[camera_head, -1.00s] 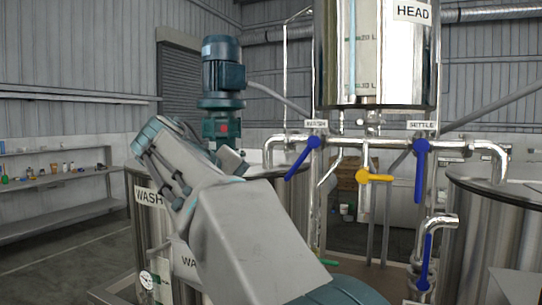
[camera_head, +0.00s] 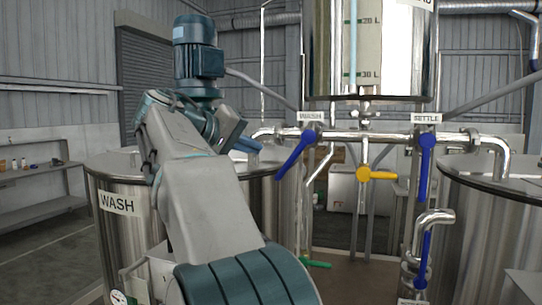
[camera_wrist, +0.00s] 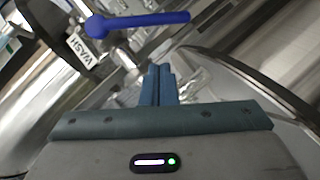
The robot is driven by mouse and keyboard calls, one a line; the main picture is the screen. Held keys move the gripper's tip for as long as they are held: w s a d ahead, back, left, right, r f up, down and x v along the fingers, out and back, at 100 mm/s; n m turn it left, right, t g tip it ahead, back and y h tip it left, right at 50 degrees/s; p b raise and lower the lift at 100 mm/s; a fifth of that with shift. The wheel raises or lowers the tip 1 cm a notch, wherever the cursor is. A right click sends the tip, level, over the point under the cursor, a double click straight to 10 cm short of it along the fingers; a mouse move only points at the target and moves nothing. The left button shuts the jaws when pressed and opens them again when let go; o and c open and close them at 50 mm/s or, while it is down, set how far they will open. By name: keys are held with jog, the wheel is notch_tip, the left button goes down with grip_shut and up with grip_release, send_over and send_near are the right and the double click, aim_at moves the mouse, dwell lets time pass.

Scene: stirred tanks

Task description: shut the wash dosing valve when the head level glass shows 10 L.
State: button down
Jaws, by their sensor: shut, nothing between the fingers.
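The wash dosing valve has a blue lever (camera_head: 296,154) below the WASH tag, slanting down to the left on the horizontal pipe. The lever (camera_wrist: 140,22) also lies across the top of the wrist view, beyond my fingertips. My gripper (camera_head: 248,146) is left of the lever in the head view; its fingers (camera_wrist: 158,85) are together, empty and apart from the lever. The head level glass (camera_head: 353,45) on the steel head vessel shows 20 L and 30 L marks, with a pale blue column along the visible part. Its upper part is cut off, so the level cannot be read.
A SETTLE valve with a blue lever (camera_head: 426,165) hanging down is to the right. A yellow handle (camera_head: 376,175) sits between them. The wash tank (camera_head: 125,235) stands at left below my arm, another steel tank (camera_head: 490,220) at right. A green handle (camera_head: 316,264) is low in the middle.

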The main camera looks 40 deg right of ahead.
aim_at(291, 160)
jog(key=s+d+f, duration=0.1)
jog(key=d+f, duration=0.1)
jog(key=s+d+f, duration=0.1)
jog(key=d, duration=0.1)
jog(key=shift+s+p, duration=0.3)
dwell(0.3)
